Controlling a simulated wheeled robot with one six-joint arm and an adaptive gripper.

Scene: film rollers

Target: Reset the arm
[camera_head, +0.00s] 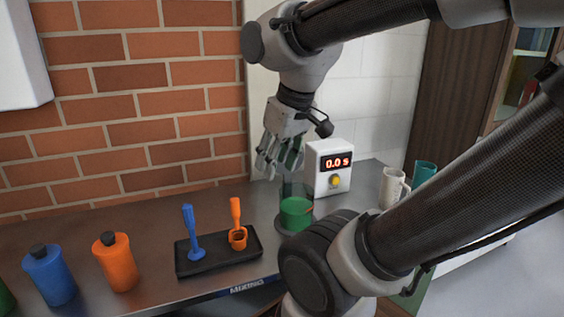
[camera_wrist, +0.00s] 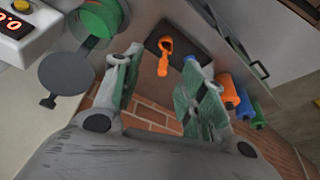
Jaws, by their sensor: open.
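My gripper (camera_head: 280,155) is open and empty, pointing down above the back of the metal counter. In the wrist view its two fingers (camera_wrist: 160,90) stand wide apart with nothing between them. Below it in the head view is a clear beaker with green contents (camera_head: 296,212). The beaker also shows at the top of the wrist view (camera_wrist: 100,18). My gripper is above the beaker and appears apart from it. My arm crosses the right side of the head view and hides part of the counter.
A timer box (camera_head: 329,168) reading 0.0 stands behind the beaker. A black tray (camera_head: 215,262) holds a blue scoop (camera_head: 192,235) and an orange scoop (camera_head: 237,225). Blue (camera_head: 50,275) and orange (camera_head: 116,262) bottles stand left.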

